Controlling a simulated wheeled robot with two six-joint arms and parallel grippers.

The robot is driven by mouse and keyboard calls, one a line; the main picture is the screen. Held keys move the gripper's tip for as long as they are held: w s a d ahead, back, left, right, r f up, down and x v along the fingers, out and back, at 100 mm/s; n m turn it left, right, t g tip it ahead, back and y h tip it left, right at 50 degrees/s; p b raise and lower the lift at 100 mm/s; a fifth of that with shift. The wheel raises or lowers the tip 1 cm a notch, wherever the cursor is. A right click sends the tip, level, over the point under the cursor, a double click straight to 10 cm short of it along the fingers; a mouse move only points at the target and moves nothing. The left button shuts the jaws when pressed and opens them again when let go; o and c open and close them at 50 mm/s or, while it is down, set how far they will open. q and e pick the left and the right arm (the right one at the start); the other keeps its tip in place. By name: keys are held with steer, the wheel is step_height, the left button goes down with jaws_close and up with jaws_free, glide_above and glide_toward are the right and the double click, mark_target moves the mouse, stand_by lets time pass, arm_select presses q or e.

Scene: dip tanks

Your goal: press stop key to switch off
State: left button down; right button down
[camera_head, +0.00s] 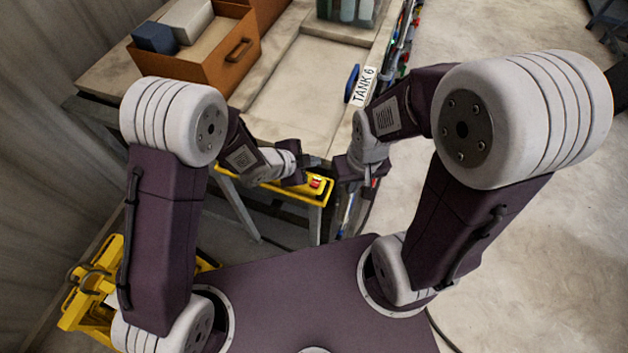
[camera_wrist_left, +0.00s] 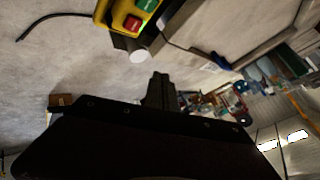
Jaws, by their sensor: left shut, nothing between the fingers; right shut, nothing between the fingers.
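A yellow control box (camera_wrist_left: 117,20) shows at the top of the left wrist view, with a red key (camera_wrist_left: 132,24) and a green key (camera_wrist_left: 147,4). In the head view the red key (camera_head: 316,182) shows on the yellow part at the table's front edge. My left gripper (camera_head: 312,161) is just above and beside the red key and looks apart from it. Its shut, empty fingers (camera_wrist_left: 161,90) stick up in the left wrist view, below the box. My right gripper (camera_head: 371,181) is shut and empty, to the right of the box, beside the table's corner.
A brown drawer box (camera_head: 215,65) with a blue and a white block stands at the table's back left. A shallow basin (camera_head: 300,85) lies in the tabletop. A "TANK 6" label (camera_head: 363,86) is on the right edge. Open floor (camera_head: 500,255) lies to the right.

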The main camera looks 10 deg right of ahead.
mark_target(313, 185)
arm_select(q)
steer(key=shift+s+f, duration=0.1)
step_height(313, 185, down, 9)
steer(key=b, duration=0.7)
stand_by(1.8)
steer(key=shift+f+b, duration=0.2)
steer(key=shift+b, duration=0.5)
steer(key=shift+f+b, duration=0.5)
steer(key=shift+r, duration=0.15)
stand_by(0.4)
steer(key=shift+r+p, duration=0.75)
steer(key=shift+r, duration=0.15)
